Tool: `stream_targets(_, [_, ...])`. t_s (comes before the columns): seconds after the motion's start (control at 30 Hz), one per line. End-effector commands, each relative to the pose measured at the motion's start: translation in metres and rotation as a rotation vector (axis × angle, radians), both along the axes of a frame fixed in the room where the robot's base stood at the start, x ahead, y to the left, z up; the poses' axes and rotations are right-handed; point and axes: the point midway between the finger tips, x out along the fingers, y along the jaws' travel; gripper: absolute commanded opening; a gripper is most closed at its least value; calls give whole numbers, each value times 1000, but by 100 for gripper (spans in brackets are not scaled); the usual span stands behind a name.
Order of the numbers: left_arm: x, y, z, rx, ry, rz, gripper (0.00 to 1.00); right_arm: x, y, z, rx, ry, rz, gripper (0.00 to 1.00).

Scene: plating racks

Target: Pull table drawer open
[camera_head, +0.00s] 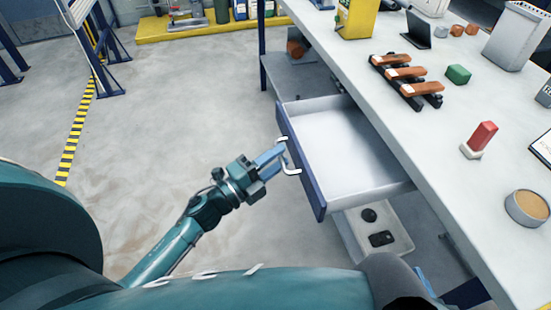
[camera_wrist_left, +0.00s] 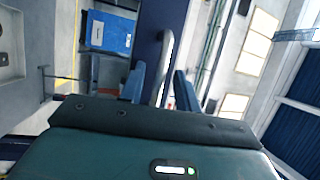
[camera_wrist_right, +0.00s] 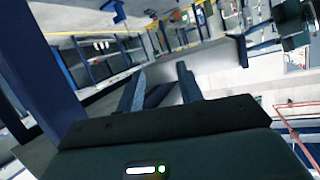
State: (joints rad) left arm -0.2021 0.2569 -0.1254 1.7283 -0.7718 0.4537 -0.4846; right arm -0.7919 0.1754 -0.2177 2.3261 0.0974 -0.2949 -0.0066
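The table drawer (camera_head: 345,155) is pulled well out from under the white-topped table (camera_head: 430,135). Its pale inside looks empty, and its dark blue front (camera_head: 303,168) carries a white bar handle (camera_head: 291,171). My left gripper (camera_head: 277,160) is at this handle, in front of the drawer. In the left wrist view its two fingers (camera_wrist_left: 160,85) stand apart with the white handle (camera_wrist_left: 164,68) between them. Whether either finger touches the handle is unclear. My right gripper (camera_wrist_right: 160,88) is open with nothing held; it is not made out in the head view.
On the table are a black rack with brown pieces (camera_head: 405,75), a green block (camera_head: 458,74), a red block (camera_head: 483,135) and a round tan-topped container (camera_head: 526,207). A pale bin (camera_head: 395,225) sits below the drawer. The floor left of the drawer is clear.

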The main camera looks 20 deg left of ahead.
Motion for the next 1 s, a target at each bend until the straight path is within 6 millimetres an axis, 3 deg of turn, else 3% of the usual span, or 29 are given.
stream_targets(0.27, [-12,7,-4,0,4,0,32,0,0,0,0,-3,-1,36])
stream_targets(0.7, [-90,54,-19,1,4,1,32,-1,-2,4,1,-28,-5,36])
stream_targets(1.0, [-111,67,-22,1,1,0,32,-2,-3,3,-2,-31,-8,36])
